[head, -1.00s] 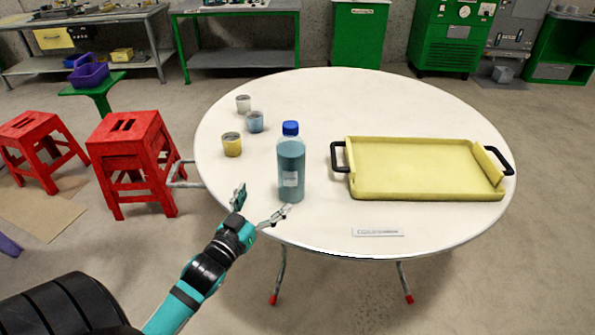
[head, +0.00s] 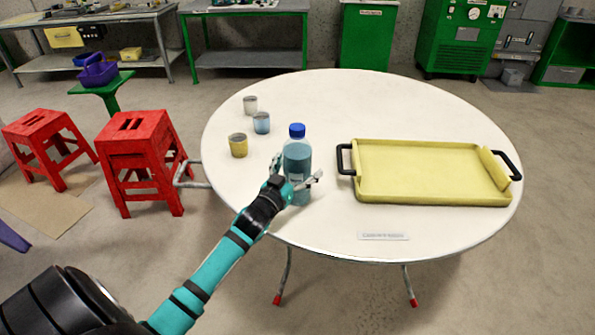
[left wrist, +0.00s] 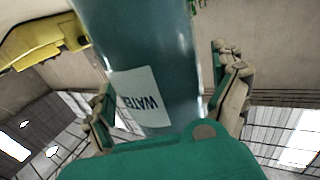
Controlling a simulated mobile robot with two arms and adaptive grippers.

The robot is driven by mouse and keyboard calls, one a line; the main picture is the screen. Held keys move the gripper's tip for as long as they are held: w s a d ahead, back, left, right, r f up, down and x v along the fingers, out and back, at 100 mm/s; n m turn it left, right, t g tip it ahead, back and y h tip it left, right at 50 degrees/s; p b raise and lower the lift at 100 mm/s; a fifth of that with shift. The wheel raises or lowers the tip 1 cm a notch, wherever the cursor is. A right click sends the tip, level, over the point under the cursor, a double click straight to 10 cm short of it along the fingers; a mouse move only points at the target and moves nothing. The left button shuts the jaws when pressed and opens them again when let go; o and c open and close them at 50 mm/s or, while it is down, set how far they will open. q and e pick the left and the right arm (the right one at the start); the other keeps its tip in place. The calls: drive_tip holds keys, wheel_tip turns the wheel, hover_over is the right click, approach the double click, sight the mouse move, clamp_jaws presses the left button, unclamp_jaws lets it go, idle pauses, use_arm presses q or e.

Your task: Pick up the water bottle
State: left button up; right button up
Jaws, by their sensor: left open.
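The water bottle (head: 297,157) stands upright on the white round table (head: 400,95). It is teal with a blue cap, and its lower part is partly hidden by my left gripper in the head view. My left gripper (head: 298,170) is open at the front of the bottle, with one finger on each side of it. In the left wrist view the bottle (left wrist: 165,50) with its WATER label lies between the two spread fingers (left wrist: 168,95). Whether either finger touches it I cannot tell. My right gripper is not in view.
A yellow tray (head: 430,193) with black handles lies right of the bottle. A yellow cup (head: 238,145), a blue cup (head: 261,123) and a white cup (head: 250,105) stand left of and behind it. A small label plate (head: 384,236) is near the front edge. Red stools (head: 140,160) stand left.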

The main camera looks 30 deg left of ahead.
use_arm(q)
drive_tip(key=c, duration=1.7)
drive_tip(key=shift+r, duration=0.15)
drive_tip(key=shift+c, duration=0.4)
drive_tip(key=shift+r, duration=0.1)
